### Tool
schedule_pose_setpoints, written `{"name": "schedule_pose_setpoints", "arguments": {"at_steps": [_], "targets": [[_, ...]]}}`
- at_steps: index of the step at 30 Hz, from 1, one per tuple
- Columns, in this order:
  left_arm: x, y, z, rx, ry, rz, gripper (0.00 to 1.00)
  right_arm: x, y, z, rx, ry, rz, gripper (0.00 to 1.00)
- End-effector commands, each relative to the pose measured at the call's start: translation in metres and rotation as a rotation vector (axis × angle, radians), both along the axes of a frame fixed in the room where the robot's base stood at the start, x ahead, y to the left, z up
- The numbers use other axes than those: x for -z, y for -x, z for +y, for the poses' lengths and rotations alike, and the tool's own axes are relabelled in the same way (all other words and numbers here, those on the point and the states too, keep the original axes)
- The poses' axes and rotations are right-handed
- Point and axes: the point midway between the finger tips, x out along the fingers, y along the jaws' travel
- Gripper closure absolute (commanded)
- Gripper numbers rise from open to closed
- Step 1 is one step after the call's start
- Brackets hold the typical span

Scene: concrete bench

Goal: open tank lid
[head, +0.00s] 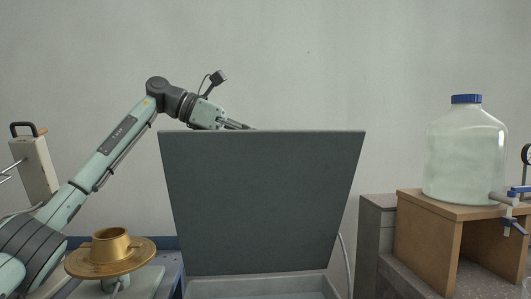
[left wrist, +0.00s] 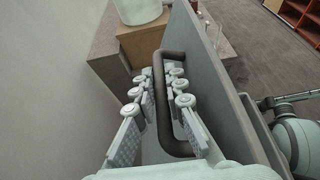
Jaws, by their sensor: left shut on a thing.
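The grey tank lid (head: 262,200) is raised and stands steeply above the tank (head: 262,288), its broad face towards the head camera. The lid also shows edge-on in the left wrist view (left wrist: 205,75). Its dark bar handle (left wrist: 160,104) is on the far side, hidden from the head view. My left gripper (head: 246,127) reaches over behind the lid's top edge. In the left wrist view my left gripper (left wrist: 158,84) has its fingers on both sides of the handle, shut on it. My right gripper is not in view.
A brass flanged piece (head: 110,255) stands left of the tank. A clear jug with a blue cap (head: 466,150) sits on a wooden stand (head: 430,235) at the right. A hose (head: 346,265) hangs at the tank's right side. The wall above the lid is bare.

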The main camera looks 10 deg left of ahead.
Motion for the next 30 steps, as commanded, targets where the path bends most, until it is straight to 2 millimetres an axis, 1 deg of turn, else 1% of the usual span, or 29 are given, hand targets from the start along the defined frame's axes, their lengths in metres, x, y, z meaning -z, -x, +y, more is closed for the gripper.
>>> {"name": "schedule_pose_setpoints", "arguments": {"at_steps": [2, 7, 20, 21, 23, 30], "targets": [[-0.0013, -0.0056, 0.0022, -0.003, 0.004, 0.023, 1.00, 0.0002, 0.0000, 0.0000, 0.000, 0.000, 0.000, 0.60], [-0.0029, -0.0108, 0.0041, -0.003, 0.010, 0.049, 1.00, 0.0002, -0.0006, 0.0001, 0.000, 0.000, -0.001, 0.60], [-0.0024, -0.0123, 0.0048, -0.003, 0.011, 0.057, 1.00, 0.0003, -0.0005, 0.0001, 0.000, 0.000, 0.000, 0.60], [-0.0022, -0.0123, 0.0048, -0.004, 0.011, 0.056, 0.86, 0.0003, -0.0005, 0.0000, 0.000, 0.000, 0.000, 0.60], [-0.0023, -0.0125, 0.0048, -0.004, 0.012, 0.056, 0.80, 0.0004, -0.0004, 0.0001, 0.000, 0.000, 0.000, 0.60], [-0.0040, -0.0119, 0.0043, -0.002, 0.014, 0.053, 0.80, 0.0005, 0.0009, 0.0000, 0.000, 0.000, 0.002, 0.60]]}}
